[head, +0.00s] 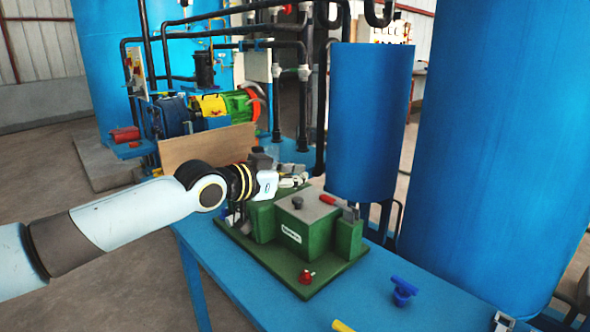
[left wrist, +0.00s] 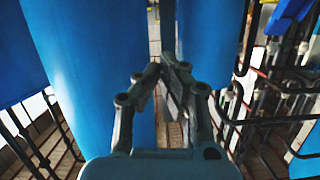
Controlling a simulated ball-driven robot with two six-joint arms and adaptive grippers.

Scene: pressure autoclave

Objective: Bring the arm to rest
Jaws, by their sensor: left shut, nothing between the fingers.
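My left arm comes in from the left in the head view. Its gripper (head: 292,181) is over the back part of a green machine (head: 307,225) that stands on a blue table (head: 205,262). In the left wrist view the fingers of my left gripper (left wrist: 168,72) meet at their tips, with nothing between them. Behind them are blue tanks and dark pipes. My right gripper is in neither view.
A blue valve handle (head: 403,291) and a yellow piece (head: 342,326) lie on the table to the right. A red knob (head: 306,278) sits on the green base. A hanging blue cylinder (head: 368,125) and a large blue tank (head: 500,150) stand close on the right.

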